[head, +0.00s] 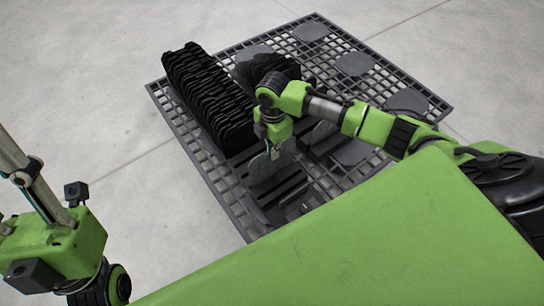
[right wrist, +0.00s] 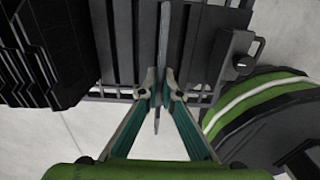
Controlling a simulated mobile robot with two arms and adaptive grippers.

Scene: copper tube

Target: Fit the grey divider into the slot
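The grey divider (head: 262,171) stands upright, seen as a thin plate below my right gripper (head: 272,148) in the head view. In the right wrist view the divider (right wrist: 164,40) is edge-on, between the two fingertips of my right gripper (right wrist: 159,88), which look closed on it. Its lower edge is over or among the dark slotted rack (head: 290,186); I cannot tell whether it sits in a slot. Part of my left arm shows at the lower left of the head view; its fingers cannot be made out.
A row of black dividers (head: 205,92) stands packed to the left of the gripper, with another black group (head: 268,68) behind it. All stand on a dark grid pallet (head: 412,82) with round grey pads (head: 355,64). Open pale floor (head: 90,60) surrounds the pallet.

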